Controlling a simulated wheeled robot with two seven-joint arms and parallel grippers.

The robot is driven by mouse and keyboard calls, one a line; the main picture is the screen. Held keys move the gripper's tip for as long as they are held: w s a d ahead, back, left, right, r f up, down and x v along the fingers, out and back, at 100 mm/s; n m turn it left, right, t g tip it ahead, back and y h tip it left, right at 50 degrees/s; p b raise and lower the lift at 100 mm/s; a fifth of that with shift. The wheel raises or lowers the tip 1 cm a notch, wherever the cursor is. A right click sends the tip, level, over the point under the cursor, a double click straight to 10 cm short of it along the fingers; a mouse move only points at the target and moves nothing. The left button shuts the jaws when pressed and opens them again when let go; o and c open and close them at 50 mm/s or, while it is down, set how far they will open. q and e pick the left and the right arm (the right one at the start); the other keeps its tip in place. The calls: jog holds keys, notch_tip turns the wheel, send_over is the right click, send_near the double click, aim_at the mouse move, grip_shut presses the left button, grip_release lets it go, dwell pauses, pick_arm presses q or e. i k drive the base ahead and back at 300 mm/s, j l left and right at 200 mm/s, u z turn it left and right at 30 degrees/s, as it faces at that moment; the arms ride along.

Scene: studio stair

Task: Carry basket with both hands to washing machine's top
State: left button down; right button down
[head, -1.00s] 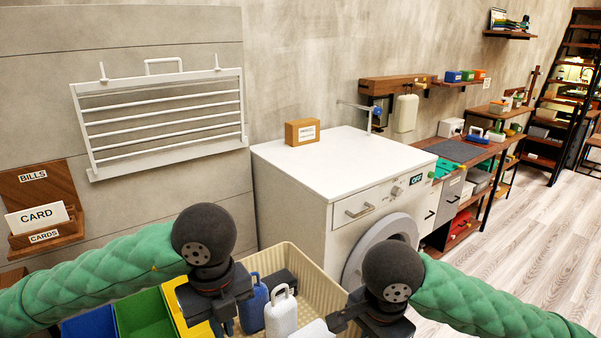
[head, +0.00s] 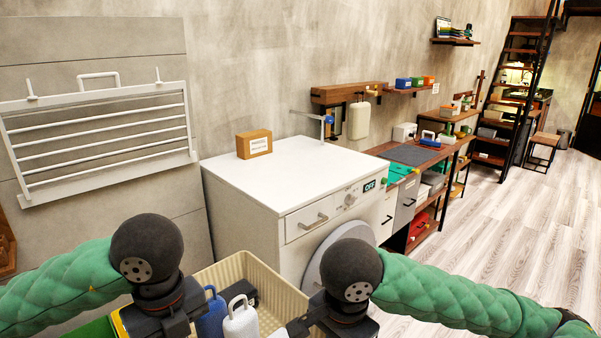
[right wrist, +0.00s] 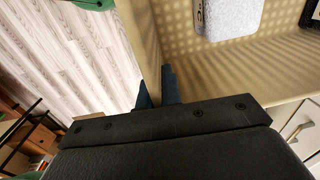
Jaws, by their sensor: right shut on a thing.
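The cream basket (head: 277,290) is at the bottom of the head view, in front of the washing machine (head: 240,225). It holds a blue bottle (head: 211,315), a white bottle (head: 241,318) and a dark item. My right gripper (head: 325,315) is shut on the basket's right wall; the right wrist view shows that wall (right wrist: 143,40) between its fingers (right wrist: 158,88). My left gripper (head: 165,318) is at the basket's left side; its fingertips are hidden, so I cannot tell its grip. The machine's white top (head: 300,175) is higher and farther away.
A cardboard box (head: 254,144) stands at the back left of the machine's top, and a blue-handled fixture (head: 327,125) is at its back edge. The rest of the top is clear. A workbench (head: 410,155) is to the right. Open floor (head: 480,250) lies at right.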

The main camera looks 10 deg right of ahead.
aim_at(298, 167)
jog(key=i+l+u, duration=0.1)
jog(key=l, duration=0.45)
jog(key=i+l+u, duration=0.1)
jog(key=i+l, duration=0.15)
jog(key=l, duration=0.3)
jog(key=i+l+u, duration=0.15)
jog(key=l, duration=0.45)
jog(key=i+l+u, duration=0.1)
jog(key=l, duration=0.45)
jog(key=i+l+u, duration=0.1)
jog(key=l, duration=0.5)
jog(key=i+l+u, duration=0.1)
jog(key=l, duration=0.5)
